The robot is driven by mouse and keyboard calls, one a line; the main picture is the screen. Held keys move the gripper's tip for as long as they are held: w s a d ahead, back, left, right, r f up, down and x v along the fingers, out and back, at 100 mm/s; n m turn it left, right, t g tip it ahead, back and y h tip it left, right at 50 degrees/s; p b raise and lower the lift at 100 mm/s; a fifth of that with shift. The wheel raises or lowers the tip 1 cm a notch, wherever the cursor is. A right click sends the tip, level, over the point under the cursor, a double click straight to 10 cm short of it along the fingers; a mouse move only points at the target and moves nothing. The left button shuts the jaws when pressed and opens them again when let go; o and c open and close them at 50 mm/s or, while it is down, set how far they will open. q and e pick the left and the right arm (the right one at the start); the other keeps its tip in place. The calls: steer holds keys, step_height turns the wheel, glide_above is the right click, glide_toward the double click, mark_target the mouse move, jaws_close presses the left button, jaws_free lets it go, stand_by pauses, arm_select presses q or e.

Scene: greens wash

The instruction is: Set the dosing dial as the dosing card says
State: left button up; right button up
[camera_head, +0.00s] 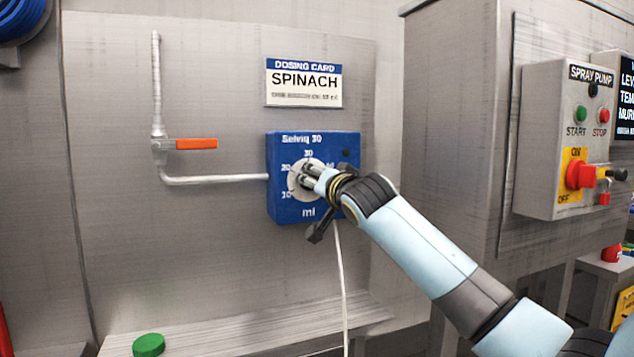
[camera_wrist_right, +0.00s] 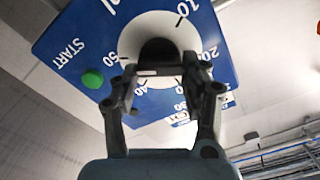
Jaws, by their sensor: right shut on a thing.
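The dosing dial is a blue box (camera_head: 286,208) on the steel panel with a white round face and numbers around it. My right gripper (camera_head: 308,175) reaches it from the lower right. In the right wrist view my right gripper (camera_wrist_right: 158,68) has its fingers on either side of the dark knob (camera_wrist_right: 157,48) at the centre of the white face (camera_wrist_right: 128,42), shut on it. The knob's pointer is hidden, so its setting cannot be read. The dosing card (camera_head: 304,82) above the box reads SPINACH; its small lower line is too blurred to read. My left gripper is not in view.
A green START button (camera_wrist_right: 92,78) is on the blue box. A pipe with an orange valve handle (camera_head: 196,144) runs to its left side. A white cable (camera_head: 341,275) hangs below. A spray pump box (camera_head: 545,150) is at right. A green round object (camera_head: 148,345) sits on the ledge.

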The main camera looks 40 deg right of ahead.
steer(key=o, duration=0.9)
steer(key=shift+f, duration=0.25)
steer(key=shift+o, duration=1.3)
steer(key=shift+r, duration=0.15)
steer(key=v, duration=1.2)
